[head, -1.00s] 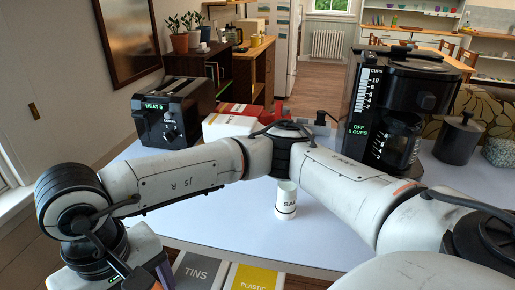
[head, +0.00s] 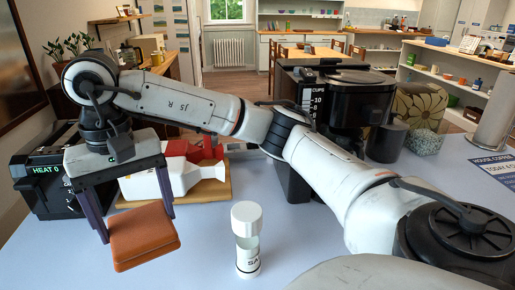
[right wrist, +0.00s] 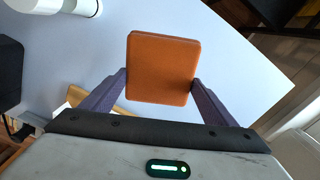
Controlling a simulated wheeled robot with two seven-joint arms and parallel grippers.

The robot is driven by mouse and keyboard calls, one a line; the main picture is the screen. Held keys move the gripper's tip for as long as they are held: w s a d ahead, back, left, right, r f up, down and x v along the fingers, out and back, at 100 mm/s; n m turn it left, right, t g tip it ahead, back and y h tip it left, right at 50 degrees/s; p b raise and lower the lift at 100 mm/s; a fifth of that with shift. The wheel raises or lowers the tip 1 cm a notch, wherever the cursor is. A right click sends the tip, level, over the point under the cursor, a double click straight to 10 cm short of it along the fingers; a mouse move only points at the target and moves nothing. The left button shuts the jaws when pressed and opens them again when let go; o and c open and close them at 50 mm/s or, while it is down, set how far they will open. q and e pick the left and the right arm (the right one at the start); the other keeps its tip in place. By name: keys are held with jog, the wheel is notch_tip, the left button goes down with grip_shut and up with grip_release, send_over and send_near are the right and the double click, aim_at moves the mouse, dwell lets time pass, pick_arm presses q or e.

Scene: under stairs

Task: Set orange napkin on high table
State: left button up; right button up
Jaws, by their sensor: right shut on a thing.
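The orange napkin (head: 143,237) is a folded, flat square pad. My right gripper (head: 138,226) is shut on it, with one purple finger at each side edge. In the head view it hangs at the left over the pale table (head: 330,262), in front of the toaster. The right wrist view also shows the napkin (right wrist: 162,68) between the fingers, with the table top (right wrist: 235,75) beyond it. A gap seems to show between napkin and table, but its height is hard to tell. My left gripper is not in view.
A white salt container (head: 247,238) stands near the napkin's right. The toaster (head: 42,185) is at the left, white and red cartons (head: 175,178) on a wooden board behind. A coffee maker (head: 350,105) stands further back.

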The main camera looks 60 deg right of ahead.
aim_at(145, 231)
jog(key=shift+w+d+r, duration=0.15)
jog(key=shift+d+r, duration=0.1)
jog(key=shift+d, duration=0.05)
jog(key=shift+f, duration=0.25)
jog(key=f, duration=0.4)
jog(key=shift+s+f+b, duration=0.2)
jog(key=shift+f+b, duration=0.05)
jog(key=shift+b, duration=0.05)
jog(key=shift+f+p, duration=0.3)
jog(key=shift+f, duration=2.25)
jog(key=shift+f, duration=0.2)
jog(key=o, duration=1.5)
jog(key=shift+r, duration=0.1)
